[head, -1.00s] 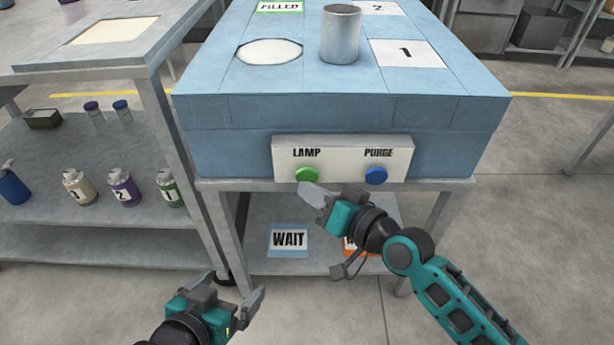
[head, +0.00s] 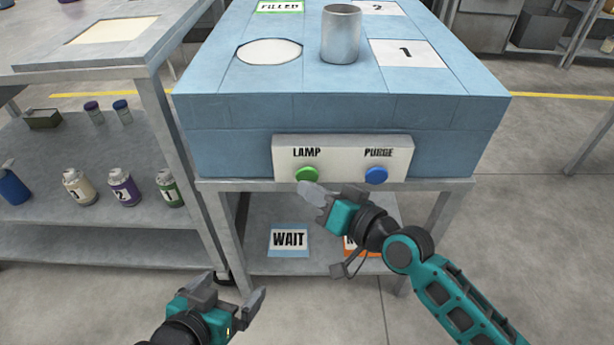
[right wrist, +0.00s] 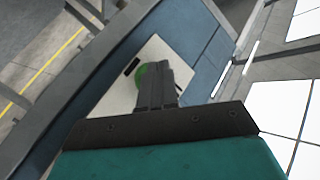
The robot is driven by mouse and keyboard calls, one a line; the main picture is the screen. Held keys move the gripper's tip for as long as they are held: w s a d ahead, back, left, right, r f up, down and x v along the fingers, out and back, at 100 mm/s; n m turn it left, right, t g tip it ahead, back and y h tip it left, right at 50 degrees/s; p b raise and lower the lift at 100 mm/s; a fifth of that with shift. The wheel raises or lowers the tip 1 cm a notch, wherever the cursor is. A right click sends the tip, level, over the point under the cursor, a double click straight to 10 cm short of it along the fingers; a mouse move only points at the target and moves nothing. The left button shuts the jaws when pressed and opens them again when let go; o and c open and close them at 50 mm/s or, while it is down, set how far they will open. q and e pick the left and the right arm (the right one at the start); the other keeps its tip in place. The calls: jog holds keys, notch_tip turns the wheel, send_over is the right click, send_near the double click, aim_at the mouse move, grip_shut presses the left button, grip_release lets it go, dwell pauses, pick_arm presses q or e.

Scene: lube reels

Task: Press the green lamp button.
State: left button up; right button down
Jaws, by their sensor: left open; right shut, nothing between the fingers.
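The green lamp button (head: 307,175) sits under the word LAMP on a white panel (head: 342,160) on the front of the blue workbench. My right gripper (head: 306,190) is shut and empty, its fingertips just below and in front of the green button in the head view. In the right wrist view the closed fingers (right wrist: 160,75) point at the panel and partly cover the green button (right wrist: 142,76). I cannot tell whether they touch it. My left gripper (head: 250,295) is open and empty, low in front of the benches.
A blue purge button (head: 376,176) is on the same panel, to the right. A metal cylinder (head: 341,34) stands on the blue bench top (head: 330,85). A grey shelf unit (head: 100,230) with several bottles stands at the left. A WAIT sign (head: 289,240) lies on the lower shelf.

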jog(key=shift+w, duration=0.45)
dwell(0.3)
jog(key=shift+s, duration=0.55)
jog(key=s+p, duration=0.3)
jog(key=s, duration=0.3)
jog(key=shift+p, duration=0.3)
dwell(0.5)
